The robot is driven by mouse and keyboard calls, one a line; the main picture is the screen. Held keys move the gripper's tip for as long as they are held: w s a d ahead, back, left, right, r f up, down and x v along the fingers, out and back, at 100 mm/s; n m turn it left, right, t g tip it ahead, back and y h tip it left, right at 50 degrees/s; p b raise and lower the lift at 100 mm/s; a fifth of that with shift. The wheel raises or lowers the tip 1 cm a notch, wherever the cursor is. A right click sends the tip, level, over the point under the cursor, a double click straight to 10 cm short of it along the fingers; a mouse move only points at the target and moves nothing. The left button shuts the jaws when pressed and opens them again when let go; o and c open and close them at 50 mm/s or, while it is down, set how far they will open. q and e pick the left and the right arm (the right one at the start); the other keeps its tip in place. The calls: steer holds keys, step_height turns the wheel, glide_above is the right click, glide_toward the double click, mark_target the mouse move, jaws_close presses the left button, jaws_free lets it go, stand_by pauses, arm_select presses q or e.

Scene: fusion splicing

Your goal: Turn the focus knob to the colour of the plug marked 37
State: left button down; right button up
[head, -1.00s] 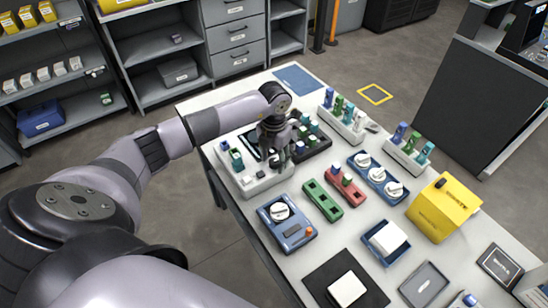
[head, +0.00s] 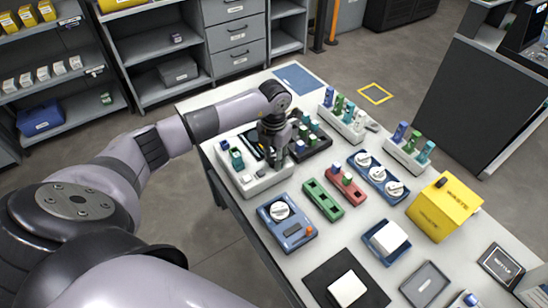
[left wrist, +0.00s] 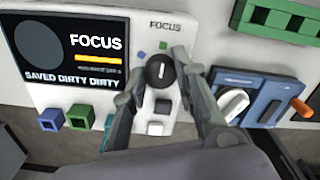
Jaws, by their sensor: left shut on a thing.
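The focus knob (left wrist: 161,72) is a dark round dial with a white line, on the white front of the splicer (left wrist: 95,135) in the left wrist view. Its line points roughly up in that view, towards a green mark (left wrist: 163,45); a blue mark (left wrist: 140,55) sits to the left. My left gripper (left wrist: 158,75) has a finger on each side of the knob and is shut on it. In the head view my left gripper (head: 272,150) hides the knob. Coloured plugs stand in two white racks (head: 357,137); their numbers are too small to read. My right gripper is out of view.
The splicer screen (left wrist: 70,50) reads FOCUS, SAVED, DIRTY, DIRTY. A blue device with a white dial (head: 287,230), green block (head: 322,198), red block (head: 350,192) and yellow waste box (head: 443,208) stand nearby on the white table.

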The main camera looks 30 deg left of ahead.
arm_select(q)
steer(key=m+b, duration=0.2)
steer(key=shift+f+m, duration=0.2)
steer(key=shift+m, duration=0.2)
steer(key=m+b, duration=0.3)
steer(key=shift+m, duration=0.3)
steer(key=m+b, duration=0.2)
steer(key=m, duration=0.1)
steer(key=shift+b, duration=0.3)
steer(key=shift+r+m+b, duration=0.15)
steer(key=shift+m+b, duration=0.4)
steer(key=shift+m, duration=0.45)
